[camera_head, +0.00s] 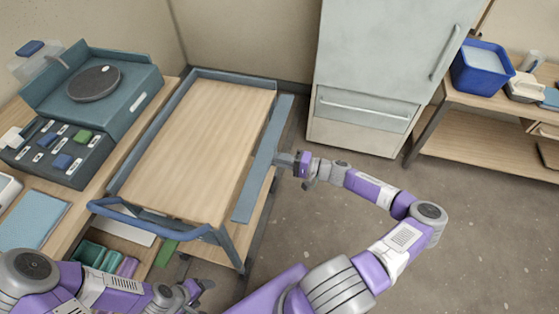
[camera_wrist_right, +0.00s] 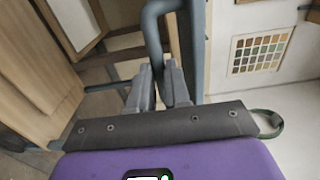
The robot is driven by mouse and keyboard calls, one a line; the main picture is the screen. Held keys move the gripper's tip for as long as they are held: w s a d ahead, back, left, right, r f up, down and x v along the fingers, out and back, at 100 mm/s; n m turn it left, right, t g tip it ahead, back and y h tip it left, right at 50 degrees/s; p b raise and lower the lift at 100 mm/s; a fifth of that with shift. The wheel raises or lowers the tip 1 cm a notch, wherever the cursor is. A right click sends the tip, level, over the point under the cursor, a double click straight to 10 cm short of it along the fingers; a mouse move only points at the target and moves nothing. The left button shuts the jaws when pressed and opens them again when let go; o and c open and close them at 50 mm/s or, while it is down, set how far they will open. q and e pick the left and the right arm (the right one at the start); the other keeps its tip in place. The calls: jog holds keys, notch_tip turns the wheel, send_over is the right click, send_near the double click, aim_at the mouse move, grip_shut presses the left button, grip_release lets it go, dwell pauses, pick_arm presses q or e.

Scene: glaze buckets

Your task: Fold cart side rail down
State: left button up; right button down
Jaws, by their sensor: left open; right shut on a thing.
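The cart (camera_head: 200,140) has a pale wooden top with a blue-grey rim. Its side rail (camera_head: 263,165) is a long blue-grey strip along the right side, leaning outward from the top; its exact angle is hard to judge. My right gripper (camera_head: 284,160) is shut on the rail near its middle, from the right. In the right wrist view the gripper's fingers (camera_wrist_right: 160,88) are close together, with blue-grey cart parts between and behind them. My left gripper (camera_head: 203,287) is open and empty, low in the head view, in front of the cart's handle (camera_head: 150,217).
A workbench with a teal box (camera_head: 120,95) and a label rack (camera_head: 60,150) stands left of the cart. A fridge (camera_head: 380,60) stands behind. A shelf with a blue bucket (camera_head: 482,68) is at the right. The floor (camera_head: 480,220) right of the cart is clear.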

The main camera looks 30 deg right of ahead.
jog(key=shift+a, duration=0.2)
dwell(0.3)
jog(key=c, duration=1.1)
grip_release()
jog(key=shift+d, duration=0.15)
jog(key=p+v, duration=0.1)
jog(key=v, duration=0.6)
jog(key=shift+s+f+p, duration=0.15)
jog(key=shift+f+p, duration=0.05)
jog(key=shift+p, duration=0.1)
